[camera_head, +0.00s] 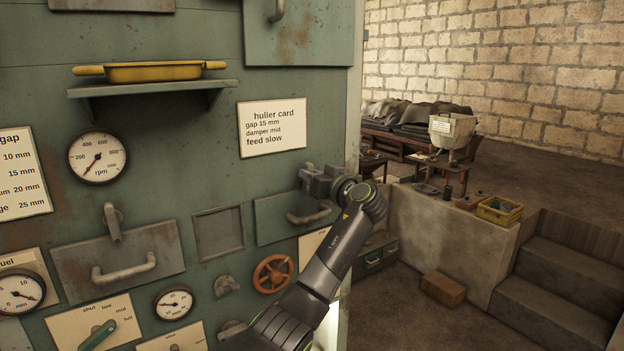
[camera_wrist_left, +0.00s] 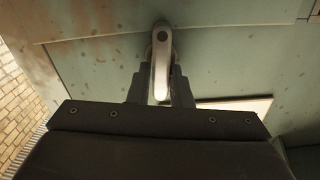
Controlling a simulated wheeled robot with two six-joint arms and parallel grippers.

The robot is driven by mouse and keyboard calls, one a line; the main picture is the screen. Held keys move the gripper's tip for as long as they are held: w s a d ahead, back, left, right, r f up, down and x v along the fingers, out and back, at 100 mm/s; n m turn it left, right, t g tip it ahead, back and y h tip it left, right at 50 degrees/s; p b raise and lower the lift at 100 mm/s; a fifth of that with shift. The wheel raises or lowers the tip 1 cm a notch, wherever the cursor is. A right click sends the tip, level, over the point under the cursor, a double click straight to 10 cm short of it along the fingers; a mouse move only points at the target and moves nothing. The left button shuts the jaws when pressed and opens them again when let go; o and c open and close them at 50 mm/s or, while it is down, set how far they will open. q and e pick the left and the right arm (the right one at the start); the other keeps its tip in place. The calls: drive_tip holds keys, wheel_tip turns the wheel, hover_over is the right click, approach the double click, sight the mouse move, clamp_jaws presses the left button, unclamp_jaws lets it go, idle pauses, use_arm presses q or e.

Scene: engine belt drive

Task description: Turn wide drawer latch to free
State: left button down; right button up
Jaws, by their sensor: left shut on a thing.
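In the wrist view a pale metal latch lever (camera_wrist_left: 161,62) is on a round pivot on the green machine face. It runs from the pivot down between the two dark fingers of my left gripper (camera_wrist_left: 161,88), which is shut on it. In the head view my left gripper (camera_head: 309,177) is at the top edge of the green drawer front (camera_head: 272,220), above its bar handle (camera_head: 310,216). There the gripper hides the latch. My right gripper is not in view.
A grey drawer front (camera_head: 120,268) with its own upright latch (camera_head: 113,222) is at left. A red handwheel (camera_head: 272,273) is below the green drawer. A shelf (camera_head: 150,88) with a yellow tray (camera_head: 150,71) juts out above. Open floor lies at right, before stone steps (camera_head: 555,290).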

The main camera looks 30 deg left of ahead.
use_arm(q)
drive_tip(key=shift+w+d+f+m, duration=0.1)
drive_tip(key=shift+w+f+m, duration=0.1)
drive_tip(key=shift+m, duration=2.45)
drive_tip(key=shift+w+d+f+m, duration=0.15)
drive_tip(key=shift+f+m, duration=0.1)
drive_tip(key=shift+m, duration=2.45)
drive_tip(key=shift+w+a+f+m, duration=0.1)
drive_tip(key=shift+w+f+m, duration=0.1)
drive_tip(key=shift+m, duration=2.45)
drive_tip(key=c, duration=1.4)
unclamp_jaws()
drive_tip(key=shift+s, duration=0.1)
